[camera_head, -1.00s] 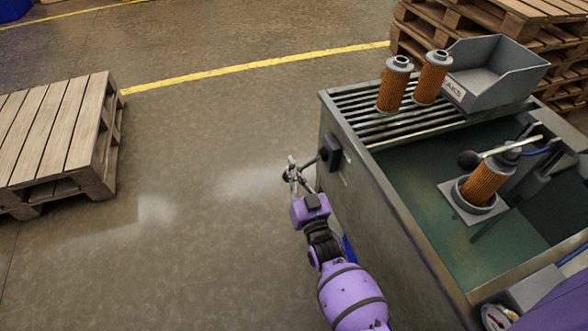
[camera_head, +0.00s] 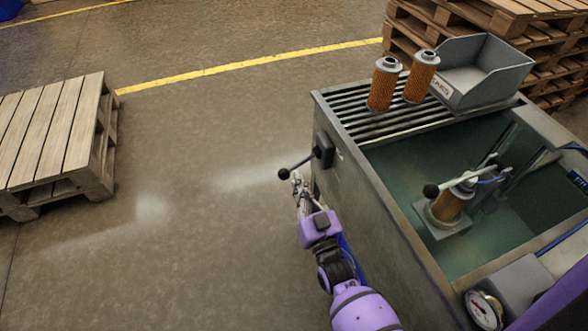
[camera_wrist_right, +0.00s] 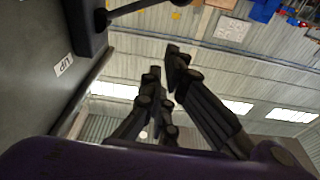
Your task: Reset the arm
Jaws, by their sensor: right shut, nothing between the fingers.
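I cannot tell whether the fingers touch the knob. My left gripper is not in view.
A metal tank (camera_head: 395,225) stands right of my arm, holding an orange cartridge (camera_head: 447,207) in a holder under a clamp lever. Two cartridges stand on the slatted rack (camera_head: 350,112) beside a grey bin (camera_head: 485,72). The floor left of my arm is clear up to a pallet (camera_head: 50,135).

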